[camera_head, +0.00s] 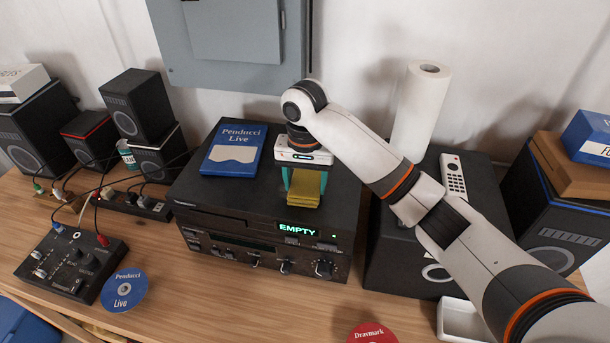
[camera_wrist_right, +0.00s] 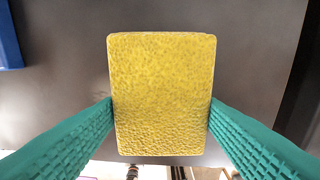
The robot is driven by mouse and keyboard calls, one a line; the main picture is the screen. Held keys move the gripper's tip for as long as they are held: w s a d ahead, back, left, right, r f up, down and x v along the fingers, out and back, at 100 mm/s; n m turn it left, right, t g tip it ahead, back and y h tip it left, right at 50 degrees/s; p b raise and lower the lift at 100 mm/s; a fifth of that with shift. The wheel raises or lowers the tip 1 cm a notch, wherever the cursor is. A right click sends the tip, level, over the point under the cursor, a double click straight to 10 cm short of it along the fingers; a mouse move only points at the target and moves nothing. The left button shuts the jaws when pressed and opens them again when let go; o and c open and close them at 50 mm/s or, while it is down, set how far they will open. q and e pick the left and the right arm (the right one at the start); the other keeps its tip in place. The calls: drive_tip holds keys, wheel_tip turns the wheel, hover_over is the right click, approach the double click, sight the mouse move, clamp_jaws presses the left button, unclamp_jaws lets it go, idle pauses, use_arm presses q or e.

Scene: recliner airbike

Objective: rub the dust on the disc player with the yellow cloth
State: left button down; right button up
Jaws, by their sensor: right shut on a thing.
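The disc player (camera_head: 215,195) is a black box on the wooden desk, with a lit green "EMPTY" display on its front. My right gripper (camera_head: 305,182) is above the right part of its top, pointing down, with teal fingers shut on the yellow cloth (camera_head: 306,190). In the right wrist view the yellow cloth (camera_wrist_right: 162,95) is a thick block between the two teal fingers, over the player's dark top (camera_wrist_right: 255,60). I cannot tell whether the cloth touches the top. Dust is not clearly visible. My left gripper is not in view.
A blue "Penducci Live" case (camera_head: 235,147) lies on the player, left of my right gripper. A paper towel roll (camera_head: 420,105) and a remote (camera_head: 454,176) are on the right speaker (camera_head: 395,250). A mixer (camera_head: 70,265) and blue disc (camera_head: 124,290) lie at the left front.

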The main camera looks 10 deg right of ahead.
drive_tip(key=shift+s+f, duration=0.2)
drive_tip(key=shift+s, duration=0.8)
drive_tip(key=shift+w+d+r, duration=0.1)
drive_tip(key=shift+w+r, duration=0.05)
drive_tip(key=shift+w, duration=0.7)
drive_tip(key=shift+w+d+r, duration=0.1)
drive_tip(key=shift+w, duration=0.75)
drive_tip(key=shift+s+a+f, duration=0.1)
drive_tip(key=shift+s+a, duration=0.05)
drive_tip(key=shift+s, duration=0.7)
drive_tip(key=shift+s+a, duration=0.1)
drive_tip(key=shift+s, duration=0.7)
drive_tip(key=shift+w+d, duration=0.15)
drive_tip(key=shift+w, duration=1.3)
drive_tip(key=shift+s, duration=0.15)
